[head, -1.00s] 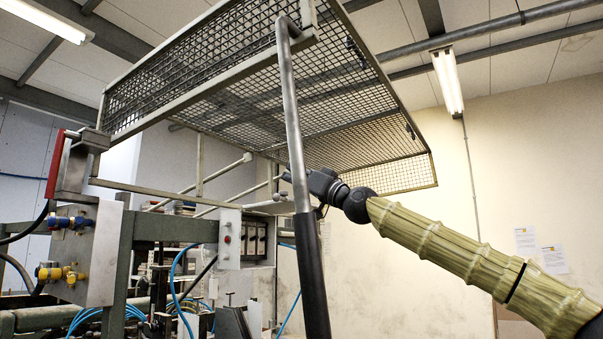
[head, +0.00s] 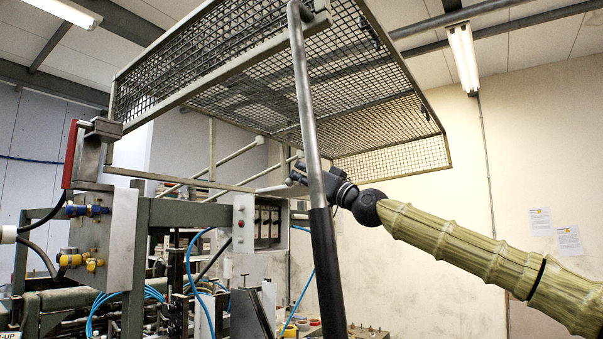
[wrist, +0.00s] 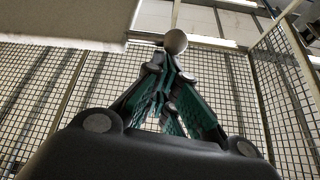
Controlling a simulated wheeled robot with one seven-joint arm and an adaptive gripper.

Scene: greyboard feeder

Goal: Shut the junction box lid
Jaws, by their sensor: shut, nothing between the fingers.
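The junction box (head: 268,226) is open in the head view, with dark devices showing inside, right of a pale plate with a red button. A thin pale raised panel (head: 270,190), seen nearly edge-on above the box, looks like its lid. My gripper (head: 293,179) is shut and empty by this panel's right end, partly hidden behind an upright bar. In the wrist view, my gripper's fingers (wrist: 162,62) meet just below a round pale knob (wrist: 175,42). A pale panel (wrist: 65,22) fills the upper left there. I cannot tell whether the fingertips touch the knob.
A wire mesh guard (head: 270,100) hangs over the machine and my gripper. A long upright bar (head: 308,120) with a black sleeve crosses in front of my wrist. A metal block with coloured fittings (head: 100,235) stands left. The pale wall side at right is mostly clear.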

